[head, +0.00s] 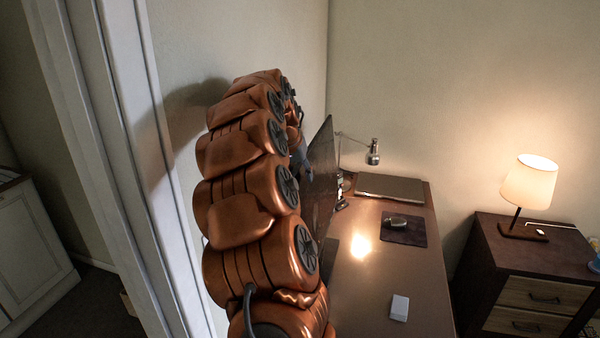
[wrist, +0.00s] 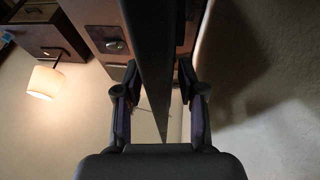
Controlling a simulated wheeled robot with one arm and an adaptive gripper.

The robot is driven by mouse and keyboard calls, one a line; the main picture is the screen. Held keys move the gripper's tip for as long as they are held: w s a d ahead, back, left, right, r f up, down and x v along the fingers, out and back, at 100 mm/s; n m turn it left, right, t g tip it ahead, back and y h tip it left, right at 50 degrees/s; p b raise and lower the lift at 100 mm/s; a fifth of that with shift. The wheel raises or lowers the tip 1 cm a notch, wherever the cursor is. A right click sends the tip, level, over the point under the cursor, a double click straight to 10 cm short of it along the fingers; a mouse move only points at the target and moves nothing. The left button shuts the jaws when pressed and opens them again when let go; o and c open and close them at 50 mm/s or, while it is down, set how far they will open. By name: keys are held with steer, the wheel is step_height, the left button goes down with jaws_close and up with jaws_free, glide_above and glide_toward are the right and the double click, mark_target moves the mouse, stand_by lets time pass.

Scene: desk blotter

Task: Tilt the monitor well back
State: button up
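The monitor (head: 320,175) is a thin dark panel standing on the desk, seen at a steep angle beside my arm in the head view. In the wrist view the monitor (wrist: 155,60) runs as a dark band between my fingers, tapering toward the palm. My gripper (wrist: 158,70) is open, with one finger on each side of the panel at its edge. Narrow gaps show beside the panel, but whether a fingertip touches it I cannot tell. In the head view my arm hides most of the gripper and part of the monitor.
On the desk (head: 375,275) are a closed laptop (head: 390,187), a mouse (head: 396,221) on a dark mat (head: 405,236), a desk lamp (head: 373,152) and a small white box (head: 399,308). A nightstand (head: 530,265) with a lit lamp (head: 529,183) stands right. A wall is close behind my arm.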

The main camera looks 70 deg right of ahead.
jaws_close()
stand_by(0.3)
stand_by(0.4)
